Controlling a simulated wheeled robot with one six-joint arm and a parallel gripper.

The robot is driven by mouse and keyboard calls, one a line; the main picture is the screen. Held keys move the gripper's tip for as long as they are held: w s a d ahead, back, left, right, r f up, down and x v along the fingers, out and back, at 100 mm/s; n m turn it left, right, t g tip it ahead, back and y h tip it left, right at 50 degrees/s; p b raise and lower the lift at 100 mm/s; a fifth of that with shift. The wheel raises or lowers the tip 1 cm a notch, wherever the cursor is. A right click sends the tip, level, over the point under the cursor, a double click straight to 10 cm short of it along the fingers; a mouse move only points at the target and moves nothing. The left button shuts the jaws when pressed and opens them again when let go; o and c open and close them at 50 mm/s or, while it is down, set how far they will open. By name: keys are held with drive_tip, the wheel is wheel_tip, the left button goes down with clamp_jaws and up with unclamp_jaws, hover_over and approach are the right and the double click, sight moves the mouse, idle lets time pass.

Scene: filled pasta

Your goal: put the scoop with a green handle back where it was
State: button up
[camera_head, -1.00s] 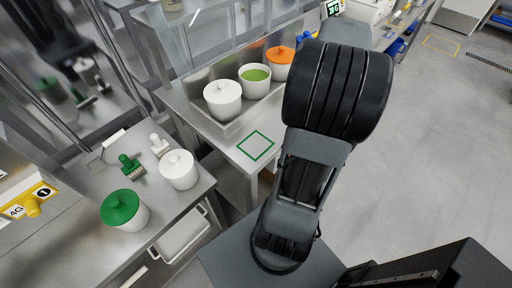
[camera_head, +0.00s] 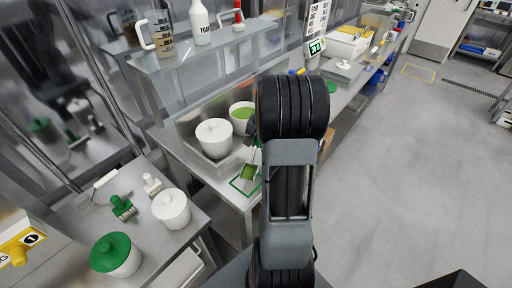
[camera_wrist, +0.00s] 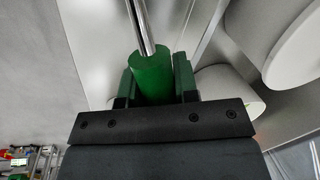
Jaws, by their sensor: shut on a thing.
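The scoop's green handle (camera_wrist: 152,78) is upright in the wrist view, held between the two fingers of my gripper (camera_wrist: 157,75). Its metal shaft runs up out of the frame. In the head view, the scoop's end (camera_head: 249,172) looks green and overlaps the green square outline (camera_head: 238,190) on the steel counter. I cannot tell whether it touches the counter. My gripper is mostly hidden behind my arm there.
A white lidded pot (camera_head: 214,138) and an open pot with green contents (camera_head: 241,112) stand in a tray just behind the outline. A green-lidded pot (camera_head: 115,256), a white lidded pot (camera_head: 171,209) and brushes (camera_head: 122,206) are on the left counter. A shelf (camera_head: 205,60) rises behind.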

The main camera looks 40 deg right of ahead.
drive_tip(key=shift+w+a+f, duration=0.1)
drive_tip(key=shift+w+f, duration=0.05)
drive_tip(key=shift+f, duration=0.8)
drive_tip(key=shift+w+a+f, duration=0.1)
drive_tip(key=shift+f, duration=0.85)
drive_tip(key=shift+f, duration=0.2)
drive_tip(key=o, duration=0.9)
drive_tip(key=shift+r, duration=0.1)
